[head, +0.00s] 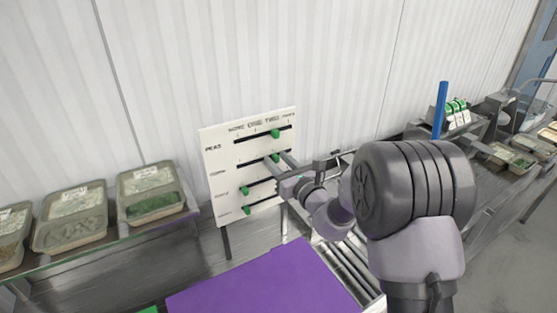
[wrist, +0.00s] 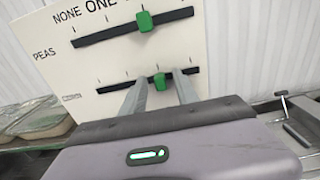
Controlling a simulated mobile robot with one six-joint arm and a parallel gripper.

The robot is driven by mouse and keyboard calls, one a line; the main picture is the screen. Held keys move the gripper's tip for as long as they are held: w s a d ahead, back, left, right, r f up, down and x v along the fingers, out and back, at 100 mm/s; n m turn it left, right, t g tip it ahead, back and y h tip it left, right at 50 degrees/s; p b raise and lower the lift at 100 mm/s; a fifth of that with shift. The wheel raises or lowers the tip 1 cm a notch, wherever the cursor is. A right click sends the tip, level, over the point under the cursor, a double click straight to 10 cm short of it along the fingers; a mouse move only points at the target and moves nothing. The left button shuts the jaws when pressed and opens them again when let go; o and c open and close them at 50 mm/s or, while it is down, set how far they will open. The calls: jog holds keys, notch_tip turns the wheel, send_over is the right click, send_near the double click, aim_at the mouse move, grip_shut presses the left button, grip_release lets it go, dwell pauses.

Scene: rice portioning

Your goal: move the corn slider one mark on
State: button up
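The white slider board (head: 216,165) stands by the wall, with several green knobs on dark horizontal slots. The corn slider (wrist: 160,82) is the green knob on the second slot, below PEAS; in the head view (head: 275,158) it stands near the TWO column. My gripper (wrist: 161,80) is open, its two grey fingers pointing at the board, one on each side of the corn knob with gaps visible. I cannot tell how deep the fingertips reach. In the head view my gripper (head: 286,161) is at the corn row, coming from the right.
The peas knob (wrist: 145,21) is just above, near the TWO column. The two lower knobs (head: 244,190) (head: 247,209) are at the left ends of their slots. Lidded food tubs (head: 150,194) stand on the left shelf. A purple surface (head: 262,284) lies in front, beside rollers.

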jog(key=shift+c, duration=0.3)
grip_shut()
jog(key=shift+w, duration=0.1)
dwell(1.1)
